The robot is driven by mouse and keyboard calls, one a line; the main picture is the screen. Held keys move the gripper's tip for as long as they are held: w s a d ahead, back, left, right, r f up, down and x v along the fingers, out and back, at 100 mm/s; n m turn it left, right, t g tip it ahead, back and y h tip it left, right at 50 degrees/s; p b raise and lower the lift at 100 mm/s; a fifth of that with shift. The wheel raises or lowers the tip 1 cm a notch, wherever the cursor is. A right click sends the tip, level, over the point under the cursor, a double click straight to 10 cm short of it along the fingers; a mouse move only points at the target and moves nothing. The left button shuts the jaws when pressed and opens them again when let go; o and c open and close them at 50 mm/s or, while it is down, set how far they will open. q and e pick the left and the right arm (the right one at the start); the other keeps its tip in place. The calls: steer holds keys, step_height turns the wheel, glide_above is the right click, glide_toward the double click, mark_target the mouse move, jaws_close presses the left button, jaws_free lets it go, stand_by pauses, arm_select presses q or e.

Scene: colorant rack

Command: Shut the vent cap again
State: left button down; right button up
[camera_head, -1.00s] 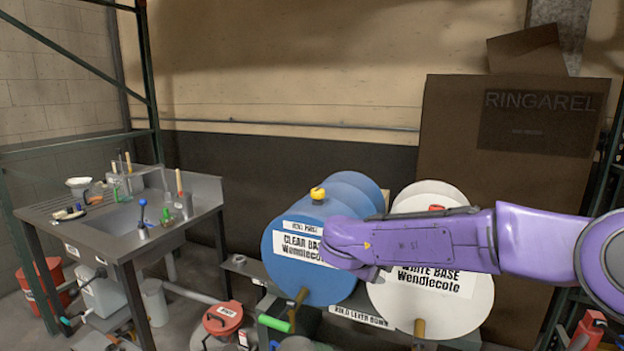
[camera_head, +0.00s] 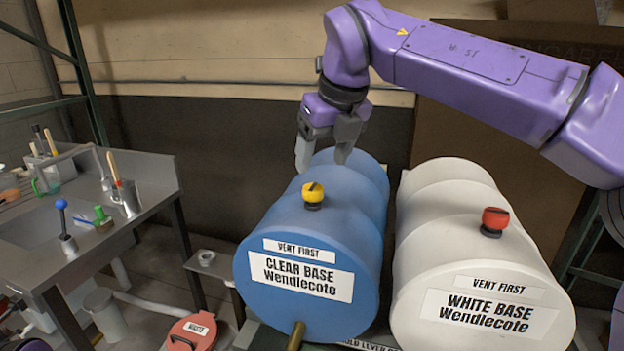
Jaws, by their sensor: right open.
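The blue drum (camera_head: 335,225) lies on its side, labelled "CLEAR BASE Wendlecote" and "VENT FIRST". A yellow vent cap (camera_head: 313,194) stands on a dark neck on its top near the front. The white drum (camera_head: 455,250), labelled "WHITE BASE Wendlecote", lies to its right with a red vent cap (camera_head: 495,220) on top. I cannot tell whether either cap is open. My right gripper (camera_head: 324,163) points down above the blue drum, behind and above the yellow cap, apart from it. Its fingers are open and empty. My left gripper is not in view.
A steel sink bench (camera_head: 110,240) with several tools stands at left. A red lidded waste can (camera_head: 192,333) is on the floor at front. A brass tap (camera_head: 297,335) sticks out of the blue drum's front. The space above the drums is clear apart from my arm.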

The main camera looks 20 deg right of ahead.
mark_target(314, 187)
steer(key=f, duration=0.3)
steer(key=shift+a, duration=0.25)
steer(key=w+f, duration=0.4)
steer(key=shift+a, duration=0.1)
steer(key=shift+s+r, duration=0.35)
steer(key=shift+s, duration=0.4)
steer(key=shift+c, duration=0.4)
steer(key=shift+w+f, duration=0.15)
steer(key=c, duration=1)
